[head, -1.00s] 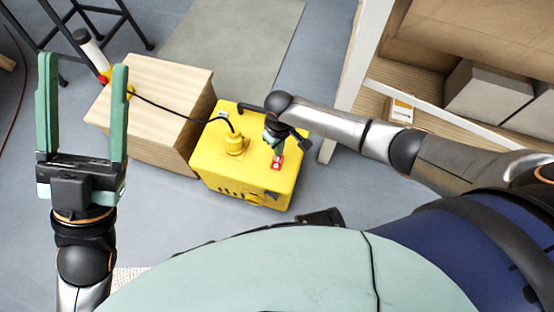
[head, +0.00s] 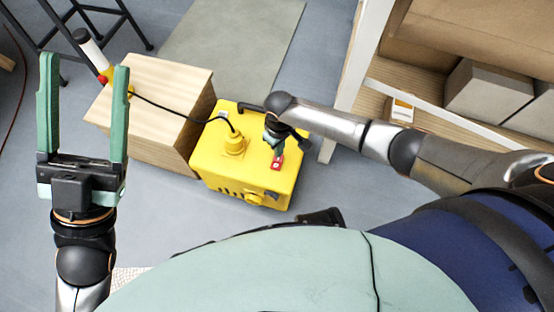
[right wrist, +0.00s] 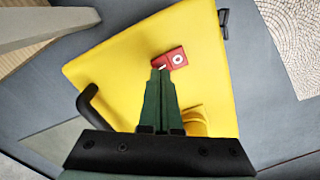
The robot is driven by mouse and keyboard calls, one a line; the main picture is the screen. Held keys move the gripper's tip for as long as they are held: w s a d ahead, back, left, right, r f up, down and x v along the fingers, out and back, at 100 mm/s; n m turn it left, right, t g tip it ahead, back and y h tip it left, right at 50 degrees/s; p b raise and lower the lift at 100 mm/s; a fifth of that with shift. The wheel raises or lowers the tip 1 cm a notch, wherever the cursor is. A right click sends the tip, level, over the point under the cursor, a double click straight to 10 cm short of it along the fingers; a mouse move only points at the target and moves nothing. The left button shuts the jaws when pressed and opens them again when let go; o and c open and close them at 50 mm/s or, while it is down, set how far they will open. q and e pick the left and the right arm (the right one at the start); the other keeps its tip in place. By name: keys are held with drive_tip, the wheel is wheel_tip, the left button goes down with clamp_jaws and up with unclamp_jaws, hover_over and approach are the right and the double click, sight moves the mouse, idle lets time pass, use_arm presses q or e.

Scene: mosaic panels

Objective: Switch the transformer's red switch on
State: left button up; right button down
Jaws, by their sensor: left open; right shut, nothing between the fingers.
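The yellow transformer (head: 226,177) stands on the floor in the middle of the head view, with a black cable plugged into its top. Its red switch (head: 277,162) is on the top face. In the right wrist view the switch (right wrist: 172,58) is a red block with a white round mark. My right gripper (right wrist: 159,72) is shut and empty, its fingertips right at the switch's edge; I cannot tell whether they touch it. In the head view the right gripper (head: 277,148) points down over the transformer. My left gripper (head: 84,62) is open and empty, off to the left.
A wooden box (head: 150,95) stands left of the transformer. A white, red and yellow tool (head: 92,52) lies at its far edge, by the cable's end. A shelf (head: 450,121) with boxes is at the right. A dark metal stand (head: 75,15) is at the back left.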

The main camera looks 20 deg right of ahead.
use_arm(q)
drive_tip(key=shift+f+b, duration=0.55)
drive_tip(key=shift+b, duration=0.05)
use_arm(e)
drive_tip(key=shift+f, duration=1)
drive_tip(key=shift+r+p, duration=0.25)
drive_tip(key=shift+p, duration=0.05)
drive_tip(key=shift+r+p, duration=0.25)
drive_tip(key=shift+p, duration=0.05)
wheel_tip(320, 180, up, 5)
drive_tip(key=p, duration=0.5)
drive_tip(key=shift+f, duration=0.15)
drive_tip(key=shift+r+p, duration=0.75)
drive_tip(key=shift+p, duration=0.35)
use_arm(q)
wheel_tip(320, 180, up, 9)
drive_tip(key=a, duration=0.1)
drive_tip(key=shift+s+t, duration=0.15)
drive_tip(key=shift+t, duration=0.15)
drive_tip(key=shift+f, duration=0.2)
